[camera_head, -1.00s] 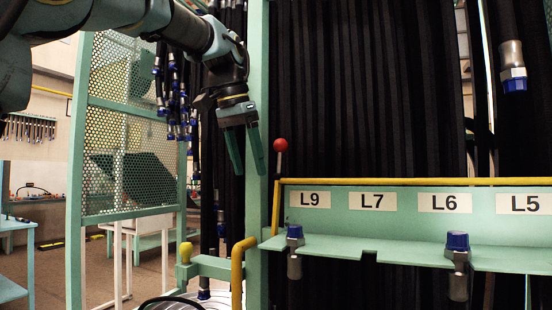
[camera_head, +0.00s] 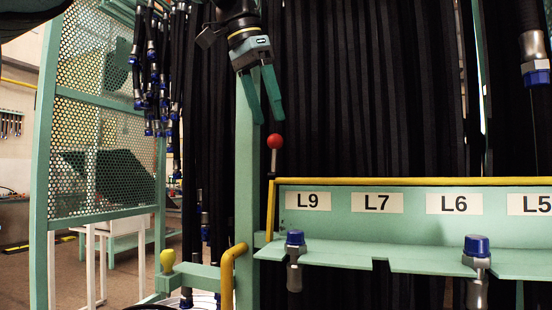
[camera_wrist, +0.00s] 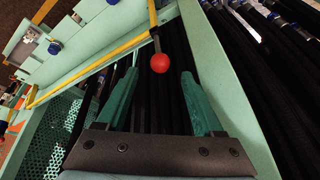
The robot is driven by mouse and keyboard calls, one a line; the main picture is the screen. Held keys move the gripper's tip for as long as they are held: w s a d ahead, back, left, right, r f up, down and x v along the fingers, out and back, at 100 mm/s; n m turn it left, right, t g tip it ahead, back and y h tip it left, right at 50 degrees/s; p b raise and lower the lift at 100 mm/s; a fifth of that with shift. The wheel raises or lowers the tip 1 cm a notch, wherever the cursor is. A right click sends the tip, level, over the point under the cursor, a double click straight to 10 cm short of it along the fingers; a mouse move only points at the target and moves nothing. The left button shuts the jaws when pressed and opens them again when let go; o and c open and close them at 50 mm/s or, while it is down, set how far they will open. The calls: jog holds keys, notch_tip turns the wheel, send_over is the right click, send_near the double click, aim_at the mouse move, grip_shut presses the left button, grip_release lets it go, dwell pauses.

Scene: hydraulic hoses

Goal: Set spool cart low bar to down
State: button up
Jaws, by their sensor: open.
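A yellow bar (camera_head: 400,181) runs level along the top of the green label rack. At its left end, a post carries a red ball knob (camera_head: 274,141); a yellow length drops below it. I cannot tell from the frames whether this is the named low bar. My gripper (camera_head: 269,120) is open and points down, its green fingertips just above the red ball. In the wrist view, the red ball (camera_wrist: 160,63) shows centred between the fingertips (camera_wrist: 160,75), slightly beyond them. No contact with it is visible.
The green rack (camera_head: 410,225) has labels L9, L7, L6 and L5 and blue-capped hose fittings (camera_head: 295,238). A green post (camera_head: 247,190) stands left of the ball. Black hoses hang behind. A yellow knob (camera_head: 167,259) and bent yellow tube (camera_head: 229,275) are lower left.

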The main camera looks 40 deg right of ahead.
jog(key=x, duration=0.9)
jog(key=shift+f+b, duration=0.3)
jog(key=shift+f, duration=0.05)
jog(key=shift+d, duration=0.1)
grip_shut()
dwell(0.8)
